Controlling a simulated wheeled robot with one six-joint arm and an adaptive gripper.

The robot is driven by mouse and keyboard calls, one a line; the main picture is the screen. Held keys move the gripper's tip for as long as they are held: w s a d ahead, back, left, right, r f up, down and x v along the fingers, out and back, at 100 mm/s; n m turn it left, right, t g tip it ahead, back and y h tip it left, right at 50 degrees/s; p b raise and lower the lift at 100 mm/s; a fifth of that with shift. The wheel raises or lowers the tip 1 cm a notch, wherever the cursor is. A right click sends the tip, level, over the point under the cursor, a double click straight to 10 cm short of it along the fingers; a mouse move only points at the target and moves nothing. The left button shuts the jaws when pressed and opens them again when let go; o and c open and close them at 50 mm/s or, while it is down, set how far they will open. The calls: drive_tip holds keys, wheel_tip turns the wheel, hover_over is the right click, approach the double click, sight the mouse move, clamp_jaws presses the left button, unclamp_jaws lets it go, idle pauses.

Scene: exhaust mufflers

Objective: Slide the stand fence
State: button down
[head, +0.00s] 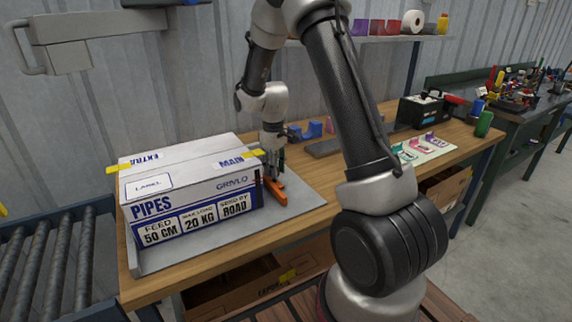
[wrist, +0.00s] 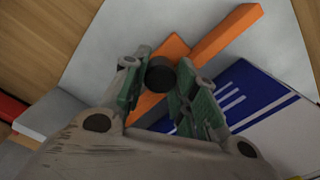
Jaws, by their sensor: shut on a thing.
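The stand fence (head: 276,194) is an orange bar on the grey stand plate (head: 302,196), at the right end of the white PIPES box (head: 190,189). In the wrist view the orange fence (wrist: 228,33) has a dark round knob (wrist: 160,74) on it. My gripper (head: 273,168) reaches down onto the fence from above. In the wrist view its green-padded fingers (wrist: 158,88) stand on either side of the knob, shut on it. The box's blue-printed side (wrist: 250,100) lies close to the fence; the fingers hide part of their meeting line.
The wooden bench (head: 290,237) carries the stand. A roller conveyor (head: 45,270) lies at the left. A blue holder (head: 305,131), a dark flat block (head: 326,147) and a mat with coloured parts (head: 422,149) are farther right. The plate is bare right of the fence.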

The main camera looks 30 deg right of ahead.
drive_tip(key=shift+a, duration=0.2)
drive_tip(key=c, duration=1.1)
unclamp_jaws()
